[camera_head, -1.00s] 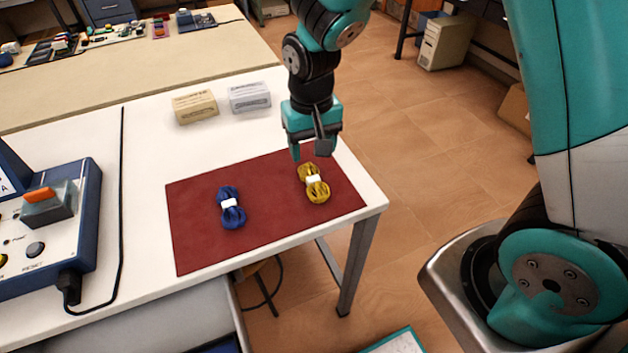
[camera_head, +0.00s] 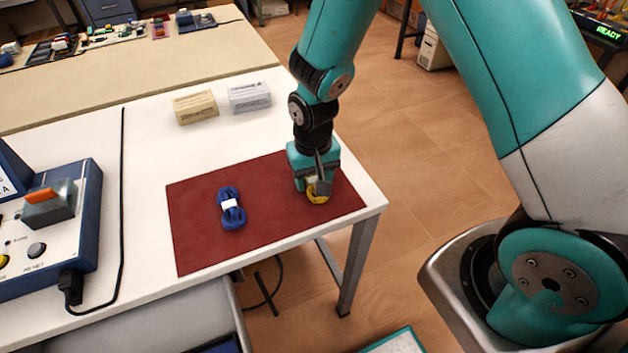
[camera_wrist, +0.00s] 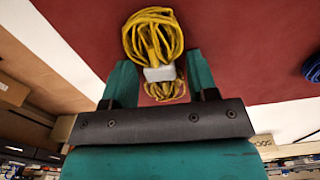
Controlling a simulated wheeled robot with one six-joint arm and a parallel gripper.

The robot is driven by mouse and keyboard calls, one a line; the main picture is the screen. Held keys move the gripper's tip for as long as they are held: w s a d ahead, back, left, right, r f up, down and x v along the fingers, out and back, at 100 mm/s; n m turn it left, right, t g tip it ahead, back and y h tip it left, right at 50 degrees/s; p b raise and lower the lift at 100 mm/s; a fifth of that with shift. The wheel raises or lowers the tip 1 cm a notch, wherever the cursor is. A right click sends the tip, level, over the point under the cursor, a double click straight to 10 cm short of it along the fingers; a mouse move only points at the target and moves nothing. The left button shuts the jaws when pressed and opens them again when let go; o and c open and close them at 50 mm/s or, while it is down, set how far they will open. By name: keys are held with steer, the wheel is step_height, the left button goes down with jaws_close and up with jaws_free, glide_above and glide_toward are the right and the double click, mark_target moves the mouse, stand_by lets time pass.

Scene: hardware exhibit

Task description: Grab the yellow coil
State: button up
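The yellow coil (camera_head: 317,198) lies on the dark red mat (camera_head: 265,240), mostly hidden behind my gripper in the head view. In the wrist view the coil (camera_wrist: 153,36) shows its loops and a white band around its middle. My gripper (camera_head: 312,190) is lowered over the coil. In the wrist view its two teal fingers (camera_wrist: 162,82) are apart, one on each side of the coil near the white band, with small gaps. The blue coil (camera_head: 231,208) with a white band lies on the mat to the left.
Two small boxes, one tan (camera_head: 195,106) and one grey (camera_head: 249,97), stand on the white table behind the mat. A blue control box (camera_head: 50,225) with an orange-tipped switch and a black cable (camera_head: 121,200) are at the left. The table's right edge is close to the gripper.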

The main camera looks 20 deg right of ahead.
steer(key=c, duration=0.8)
steer(key=shift+r, duration=0.1)
